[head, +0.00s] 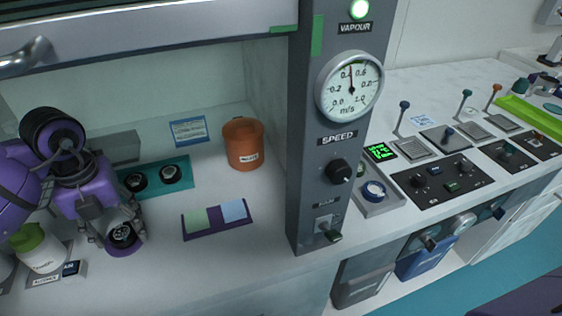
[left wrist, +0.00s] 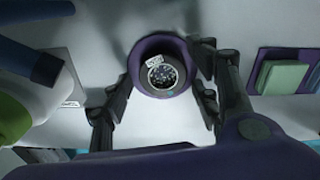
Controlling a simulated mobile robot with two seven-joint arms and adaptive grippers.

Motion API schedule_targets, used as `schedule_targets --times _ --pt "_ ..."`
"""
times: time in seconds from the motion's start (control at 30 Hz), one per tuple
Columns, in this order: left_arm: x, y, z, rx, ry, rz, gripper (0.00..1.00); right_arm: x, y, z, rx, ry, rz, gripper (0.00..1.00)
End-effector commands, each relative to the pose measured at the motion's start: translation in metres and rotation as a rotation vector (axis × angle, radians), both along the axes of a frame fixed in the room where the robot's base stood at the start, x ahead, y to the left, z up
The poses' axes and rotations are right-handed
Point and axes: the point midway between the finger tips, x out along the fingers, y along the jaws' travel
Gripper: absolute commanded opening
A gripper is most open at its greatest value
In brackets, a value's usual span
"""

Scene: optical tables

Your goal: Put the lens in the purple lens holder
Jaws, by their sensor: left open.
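A round purple piece (head: 122,238) stands on the pale floor of the hood. It has a dark speckled round centre and a small white label, seen in the left wrist view (left wrist: 148,47). I cannot tell whether it is the lens holder or whether its centre is a lens. My left gripper (head: 124,232) is open above it, with one finger on either side; contact is not clear. A teal tray (head: 183,187) behind and to the right bears two black round pieces with paler centres. My right gripper is out of view.
An orange pot (head: 243,144) stands behind to the right. A purple tray (head: 218,232) with green and blue pads lies right of the gripper. A white bottle with a green cap (head: 38,248) stands close on the left. A grey gauge post (head: 312,190) bounds the right.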

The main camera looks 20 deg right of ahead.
Motion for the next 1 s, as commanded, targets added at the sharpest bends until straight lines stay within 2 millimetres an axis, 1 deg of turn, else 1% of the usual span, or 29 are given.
schedule_targets --times 0.07,0.17,0.5,0.6,0.73,1.0 --pt "0.000 0.000 0.001 0.000 -0.001 0.000 0.56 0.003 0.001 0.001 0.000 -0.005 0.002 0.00" --pt "0.001 0.000 0.008 0.000 -0.003 0.000 0.56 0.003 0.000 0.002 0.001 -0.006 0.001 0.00" --pt "0.001 0.000 0.063 -0.001 -0.002 0.000 0.56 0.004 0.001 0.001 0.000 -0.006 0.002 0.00" --pt "0.001 0.000 0.073 0.000 -0.002 0.000 0.56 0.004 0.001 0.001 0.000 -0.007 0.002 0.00" --pt "0.000 0.000 0.078 0.000 0.000 0.000 0.56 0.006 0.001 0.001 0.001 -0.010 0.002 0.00" --pt "0.000 0.000 0.079 0.000 0.001 0.000 0.56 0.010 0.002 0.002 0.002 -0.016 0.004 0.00"
